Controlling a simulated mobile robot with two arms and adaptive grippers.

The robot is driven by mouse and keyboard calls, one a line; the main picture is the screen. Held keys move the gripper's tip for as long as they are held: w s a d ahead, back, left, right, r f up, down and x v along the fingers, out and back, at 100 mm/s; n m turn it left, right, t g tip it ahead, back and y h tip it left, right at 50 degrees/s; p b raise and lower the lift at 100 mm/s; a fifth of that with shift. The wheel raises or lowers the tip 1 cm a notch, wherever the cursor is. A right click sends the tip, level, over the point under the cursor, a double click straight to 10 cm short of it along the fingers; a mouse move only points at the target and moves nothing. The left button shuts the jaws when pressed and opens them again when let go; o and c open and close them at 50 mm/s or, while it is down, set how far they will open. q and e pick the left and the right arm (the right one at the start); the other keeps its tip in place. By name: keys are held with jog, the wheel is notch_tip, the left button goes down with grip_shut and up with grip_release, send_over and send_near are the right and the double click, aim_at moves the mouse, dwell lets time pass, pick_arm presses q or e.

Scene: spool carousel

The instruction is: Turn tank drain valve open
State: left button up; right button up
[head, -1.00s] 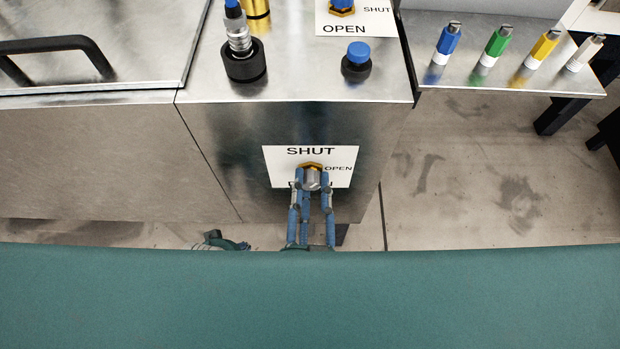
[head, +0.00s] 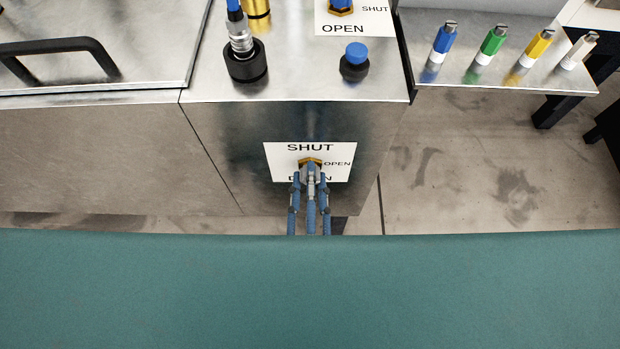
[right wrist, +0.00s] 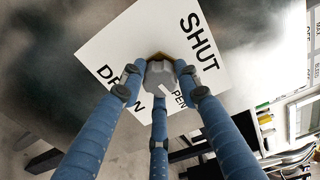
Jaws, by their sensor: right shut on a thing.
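The tank drain valve is a grey knob (right wrist: 160,76) on a brass fitting (head: 311,162), in the middle of a white label plate (head: 281,160) on the tank's front face. The plate reads SHUT at the top and OPEN at the right, with DRAIN at the bottom partly covered. My right gripper (head: 311,172) comes from below and is shut on the knob. In the right wrist view its blue fingers (right wrist: 159,84) close around the knob, and the plate appears tilted. A light mark shows on the knob's face; its exact setting is hard to tell. My left gripper is out of view.
Above the drain valve, the steel top (head: 300,88) holds a black knob with a blue cap (head: 355,64), a hose coupling (head: 242,50) and another SHUT/OPEN plate (head: 345,26). A shelf (head: 500,78) at right holds several coloured plugs. Floor right of the tank is clear.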

jog(key=shift+s+a+f+m, duration=0.1)
jog(key=shift+a+f+m, duration=0.1)
jog(key=shift+m, duration=0.3)
jog(key=o, duration=1.1)
jog(key=shift+o, duration=0.2)
jog(key=shift+d+r, duration=0.1)
jog(key=shift+r, duration=0.1)
